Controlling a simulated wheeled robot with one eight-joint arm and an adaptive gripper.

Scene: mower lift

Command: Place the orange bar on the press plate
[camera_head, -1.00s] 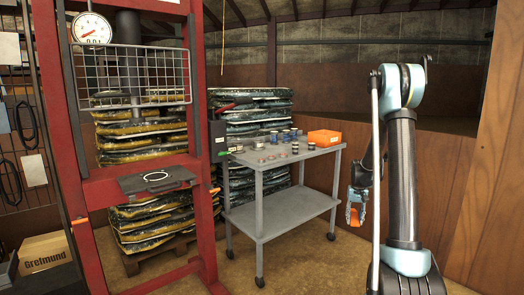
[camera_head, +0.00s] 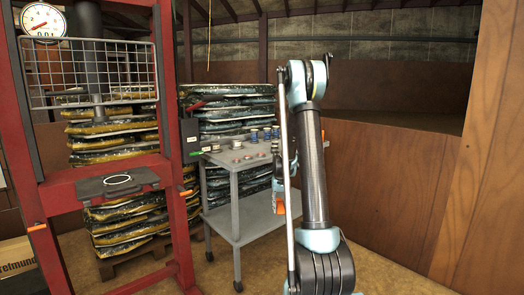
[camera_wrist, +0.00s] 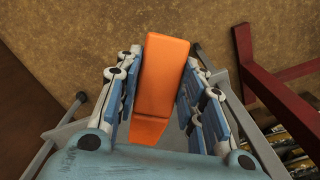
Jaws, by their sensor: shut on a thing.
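The orange bar (camera_wrist: 162,75) is gripped between the blue finger pads of my gripper (camera_wrist: 160,85) in the wrist view. In the head view a small part of the orange bar (camera_head: 280,207) shows low beside my arm, in front of the cart. My gripper there is mostly hidden by my own arm. The dark press plate (camera_head: 90,188) lies across the red press frame (camera_head: 176,200) at the left, with a pale ring on top. My gripper is well to the right of the plate and apart from it.
A grey wheeled cart (camera_head: 250,217) with small cylinders and discs stands between the press and my arm. Stacked bags (camera_head: 125,220) sit on a pallet behind the press. A wire guard (camera_head: 90,75) hangs above the plate. A wooden wall (camera_head: 400,205) is at the right.

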